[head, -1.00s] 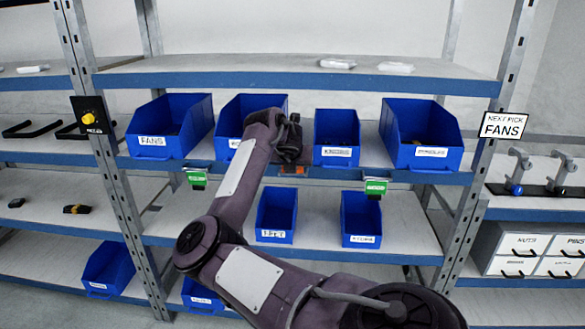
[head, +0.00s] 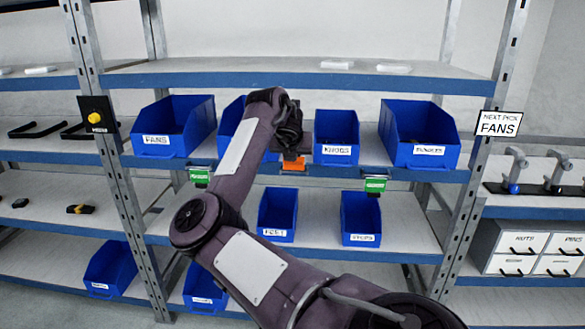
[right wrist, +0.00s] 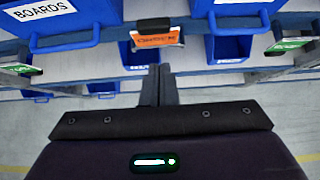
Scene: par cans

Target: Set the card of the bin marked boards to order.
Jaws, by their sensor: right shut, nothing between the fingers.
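The bin marked BOARDS (right wrist: 45,22) is blue; it also shows in the head view (head: 230,115), partly hidden behind my right arm. An orange card (right wrist: 158,38), reading what looks like ORDER, hangs at the shelf edge just right of this bin, in a dark holder; it also shows in the head view (head: 293,163). My right gripper (right wrist: 160,72) is shut and empty, its fingertips just below and in front of the orange card. Whether they touch it cannot be told. My left gripper is not in view.
Green cards hang left (head: 200,176) and right (head: 375,184) of the orange one. Bins marked FANS (head: 155,140) and KNOBS (head: 337,150) flank the BOARDS bin. Smaller bins stand on the shelf below. A sign (head: 498,124) reads NEXT PICK FANS.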

